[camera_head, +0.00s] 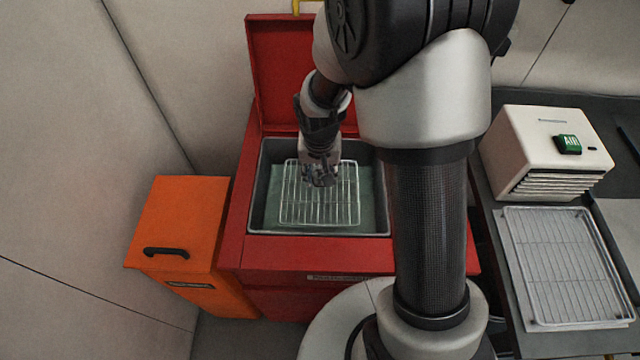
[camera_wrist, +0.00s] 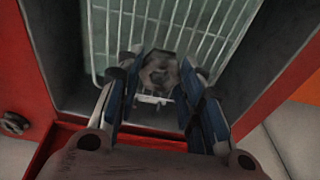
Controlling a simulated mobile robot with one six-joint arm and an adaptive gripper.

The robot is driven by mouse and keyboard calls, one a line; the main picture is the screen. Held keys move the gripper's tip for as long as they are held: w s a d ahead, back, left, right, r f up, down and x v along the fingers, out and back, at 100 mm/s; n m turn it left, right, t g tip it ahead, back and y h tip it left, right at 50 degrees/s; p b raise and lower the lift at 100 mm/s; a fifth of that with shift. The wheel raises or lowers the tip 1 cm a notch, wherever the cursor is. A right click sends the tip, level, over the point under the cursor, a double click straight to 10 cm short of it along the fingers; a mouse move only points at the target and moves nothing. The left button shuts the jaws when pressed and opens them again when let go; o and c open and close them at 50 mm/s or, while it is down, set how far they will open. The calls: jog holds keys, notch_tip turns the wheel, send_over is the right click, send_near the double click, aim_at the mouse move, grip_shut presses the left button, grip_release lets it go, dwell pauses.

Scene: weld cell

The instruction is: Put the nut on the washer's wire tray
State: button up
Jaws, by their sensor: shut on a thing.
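The wire tray (camera_head: 290,208) lies inside the open red washer (camera_head: 240,235), over its greenish basin. My gripper (camera_head: 319,182) is above the tray, toward its back right part. In the wrist view, my gripper (camera_wrist: 160,95) is shut on the nut (camera_wrist: 160,72), a dull grey-brown piece with a dark hole, held between the blue-edged fingers. The tray (camera_wrist: 215,20) shows behind the nut in that view. I cannot tell whether the nut touches the wires. In the head view the nut is too small and hidden to make out.
The washer's red lid (camera_head: 275,70) stands open at the back. An orange bin (camera_head: 185,225) with a black handle stands left. At right, a white box with a green AIR label (camera_head: 530,140) and another wire rack (camera_head: 565,265) sit on a dark bench.

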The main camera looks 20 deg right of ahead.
aim_at(320, 183)
jog(key=shift+f+b, duration=0.7)
jog(key=shift+f, duration=1.35)
jog(key=shift+f, duration=0.2)
jog(key=o, duration=1.2)
jog(key=shift+r, duration=0.1)
